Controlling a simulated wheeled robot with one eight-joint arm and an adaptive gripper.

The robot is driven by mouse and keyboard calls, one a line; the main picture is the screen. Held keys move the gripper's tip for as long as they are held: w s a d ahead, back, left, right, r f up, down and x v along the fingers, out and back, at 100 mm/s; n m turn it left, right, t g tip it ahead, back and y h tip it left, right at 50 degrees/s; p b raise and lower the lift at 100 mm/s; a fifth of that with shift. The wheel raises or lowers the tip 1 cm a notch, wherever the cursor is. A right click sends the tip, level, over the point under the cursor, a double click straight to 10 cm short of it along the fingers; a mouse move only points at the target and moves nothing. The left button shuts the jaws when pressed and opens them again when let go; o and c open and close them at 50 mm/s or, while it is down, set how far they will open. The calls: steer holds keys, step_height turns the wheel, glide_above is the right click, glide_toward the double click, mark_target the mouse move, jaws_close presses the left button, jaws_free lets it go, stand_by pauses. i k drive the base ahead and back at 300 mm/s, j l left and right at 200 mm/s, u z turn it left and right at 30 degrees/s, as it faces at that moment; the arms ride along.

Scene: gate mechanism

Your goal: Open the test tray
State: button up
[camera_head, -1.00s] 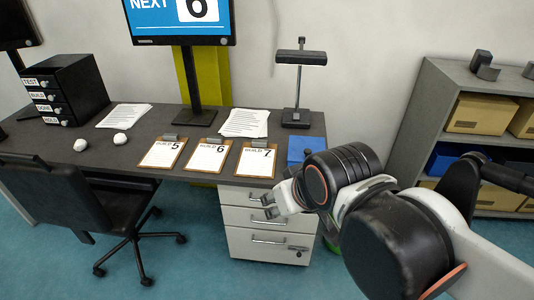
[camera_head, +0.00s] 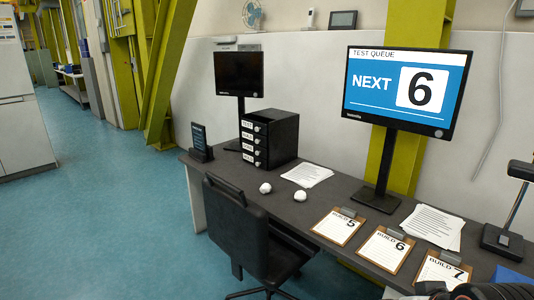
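The test tray (camera_head: 248,125) is the top drawer, labelled TEST, of a small black drawer unit (camera_head: 284,137) on the desk. It looks shut, flush with the labelled drawers below it, and has a small light knob at its right. Part of my arm shows at the bottom right edge of the picture, dark and cut off, far from the drawer unit. My gripper's fingers cannot be made out, so its state is hidden.
The dark desk (camera_head: 330,190) holds two white round objects, papers and clipboards marked BUILD 5, BUILD 6 and BUILD 7. A monitor (camera_head: 405,88) reads NEXT 6. An office chair (camera_head: 245,230) stands before the desk, near the drawers. Open blue floor (camera_head: 95,210) lies left.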

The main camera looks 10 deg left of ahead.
mark_target(259, 126)
steer(key=i+j+u, duration=0.9)
steer(key=i+u, duration=0.2)
steer(key=i, duration=0.15)
steer(key=i+j+u, duration=0.1)
steer(key=i+u, duration=0.25)
steer(key=i, duration=2.15)
steer(key=i+z, duration=0.15)
steer(key=i, duration=0.3)
steer(key=i+j+z, duration=0.15)
steer(key=i, duration=0.3)
steer(key=i+j+z, duration=0.15)
steer(key=i, duration=0.3)
steer(key=i+j+z, duration=0.15)
steer(key=i, duration=0.25)
steer(key=i+j+z, duration=0.25)
steer(key=i+z, duration=0.15)
steer(key=i+j+z, duration=0.6)
steer(key=j+z, duration=0.25)
steer(key=i+j+z, duration=0.2)
steer(key=j+z, duration=0.2)
steer(key=j, duration=0.2)
steer(key=z, duration=2.2)
